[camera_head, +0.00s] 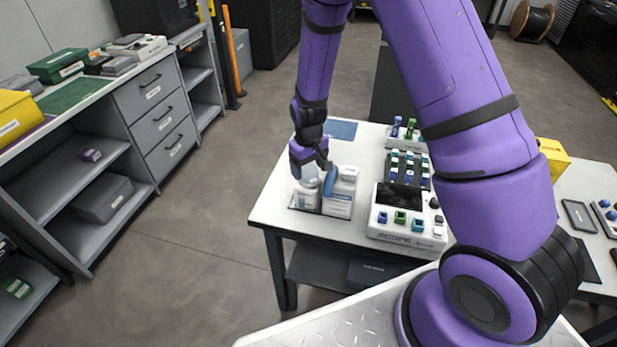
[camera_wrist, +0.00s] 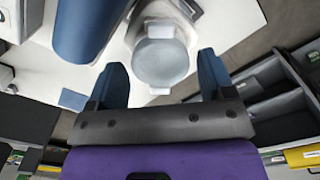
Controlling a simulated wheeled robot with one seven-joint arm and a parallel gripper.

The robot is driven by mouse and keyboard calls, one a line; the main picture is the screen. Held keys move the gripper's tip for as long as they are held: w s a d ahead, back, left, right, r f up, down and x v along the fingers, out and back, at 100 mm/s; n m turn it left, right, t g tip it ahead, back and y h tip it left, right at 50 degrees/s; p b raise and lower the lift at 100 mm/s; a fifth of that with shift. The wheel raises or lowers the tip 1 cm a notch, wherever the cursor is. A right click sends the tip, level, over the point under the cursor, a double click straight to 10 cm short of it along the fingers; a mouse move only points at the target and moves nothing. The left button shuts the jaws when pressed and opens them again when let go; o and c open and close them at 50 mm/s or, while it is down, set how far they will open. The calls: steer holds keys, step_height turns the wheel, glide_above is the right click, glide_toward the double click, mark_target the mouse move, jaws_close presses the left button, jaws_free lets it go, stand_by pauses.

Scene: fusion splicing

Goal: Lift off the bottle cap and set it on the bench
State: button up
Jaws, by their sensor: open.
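In the head view a white bottle (camera_head: 307,198) stands near the left front edge of the bench (camera_head: 262,212). In the wrist view its round grey-white cap (camera_wrist: 160,64) shows from above, with a pale tab at each side. My gripper (camera_head: 314,181) is over the bottle, pointing down, and partly hides its top in the head view. In the wrist view my gripper (camera_wrist: 161,72) is open, with a dark blue finger on each side of the cap. I see a gap between each finger and the cap; I cannot tell the height difference.
A white dispenser-like box (camera_head: 340,203) stands close to the right of the bottle. A white splicer with a dark screen (camera_head: 400,194) is farther right, with a rack of small coloured parts (camera_head: 408,160) behind it. A blue mat (camera_head: 341,130) lies at the back left.

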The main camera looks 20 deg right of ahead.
steer(key=shift+f, duration=1.6)
steer(key=c, duration=0.6)
steer(key=shift+r, duration=0.15)
step_height(320, 180, up, 10)
steer(key=shift+f, duration=0.1)
